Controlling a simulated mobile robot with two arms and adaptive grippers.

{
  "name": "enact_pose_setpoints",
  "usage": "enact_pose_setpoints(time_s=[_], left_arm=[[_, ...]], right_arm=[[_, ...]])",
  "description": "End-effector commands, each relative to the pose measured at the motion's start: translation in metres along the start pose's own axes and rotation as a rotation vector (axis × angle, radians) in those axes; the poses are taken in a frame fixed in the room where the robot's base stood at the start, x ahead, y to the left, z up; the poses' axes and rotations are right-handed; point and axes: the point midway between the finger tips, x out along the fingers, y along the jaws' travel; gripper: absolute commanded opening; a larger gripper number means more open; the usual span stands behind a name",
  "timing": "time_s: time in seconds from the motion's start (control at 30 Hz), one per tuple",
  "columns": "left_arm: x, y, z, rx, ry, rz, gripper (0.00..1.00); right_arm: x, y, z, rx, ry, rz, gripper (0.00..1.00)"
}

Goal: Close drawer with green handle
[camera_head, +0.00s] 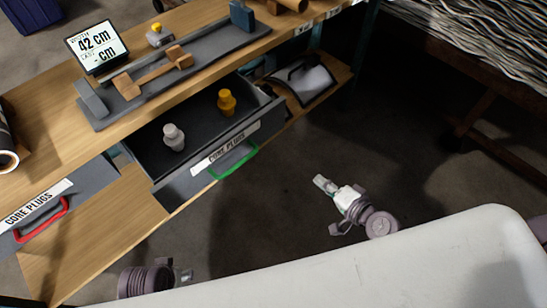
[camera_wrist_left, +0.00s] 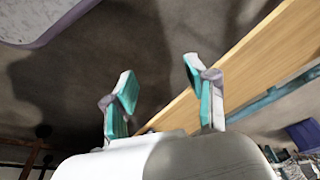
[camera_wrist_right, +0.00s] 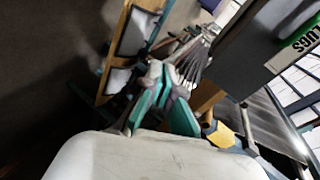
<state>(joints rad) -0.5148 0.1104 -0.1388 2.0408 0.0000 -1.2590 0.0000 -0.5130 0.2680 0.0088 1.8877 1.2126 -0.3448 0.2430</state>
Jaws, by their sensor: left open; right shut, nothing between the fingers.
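The drawer with the green handle (camera_head: 235,160) is pulled out from under the wooden bench in the head view. The drawer (camera_head: 195,149) is dark grey with a "CORE PLUGS" label, and holds a white plug (camera_head: 174,137) and a yellow plug (camera_head: 227,102). My right gripper (camera_head: 322,184) is shut and empty, in the air to the right of the green handle and apart from it. In the right wrist view the labelled drawer front (camera_wrist_right: 285,40) shows at the upper right. My left gripper (camera_wrist_left: 160,85) is open and empty, at the bottom left of the head view.
A drawer with a red handle (camera_head: 42,220) is at the left. On the bench (camera_head: 50,125) are a measuring device (camera_head: 170,75) and a display (camera_head: 97,46). A clipboard (camera_head: 303,80) lies on the lower shelf. A white surface (camera_head: 380,265) fills the bottom right. Open floor lies before the drawer.

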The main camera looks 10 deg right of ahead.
Motion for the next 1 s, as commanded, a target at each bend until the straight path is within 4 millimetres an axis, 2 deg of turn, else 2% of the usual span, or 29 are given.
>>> enact_pose_setpoints(time_s=[0.03, 0.2, 0.3, 0.4, 0.5, 0.67, 0.83, 1.0], left_arm=[[0.012, 0.000, 0.002, -0.002, 0.018, -0.002, 0.57], [-0.016, -0.002, 0.004, -0.005, 0.042, -0.007, 0.57], [-0.028, -0.002, 0.007, -0.006, 0.049, -0.009, 0.57], [-0.035, -0.002, 0.007, -0.006, 0.051, -0.009, 0.57], [-0.034, -0.002, 0.006, -0.006, 0.046, -0.009, 0.57], [-0.013, -0.002, 0.004, -0.005, 0.032, -0.007, 0.57], [0.025, 0.000, 0.008, -0.003, 0.012, -0.003, 0.57], [0.058, 0.002, 0.015, 0.000, -0.004, 0.000, 0.57]], right_arm=[[0.006, -0.003, 0.004, 0.043, -0.004, -0.081, 0.00], [-0.011, -0.064, 0.007, 0.173, -0.046, -0.297, 0.00], [-0.022, -0.086, 0.010, 0.214, -0.073, -0.367, 0.00], [-0.028, -0.099, 0.011, 0.235, -0.087, -0.399, 0.00], [-0.025, -0.106, 0.010, 0.239, -0.088, -0.407, 0.00], [-0.007, -0.118, 0.010, 0.239, -0.088, -0.408, 0.00], [0.019, -0.128, 0.011, 0.238, -0.087, -0.407, 0.00], [0.053, -0.142, 0.013, 0.239, -0.087, -0.407, 0.00]])
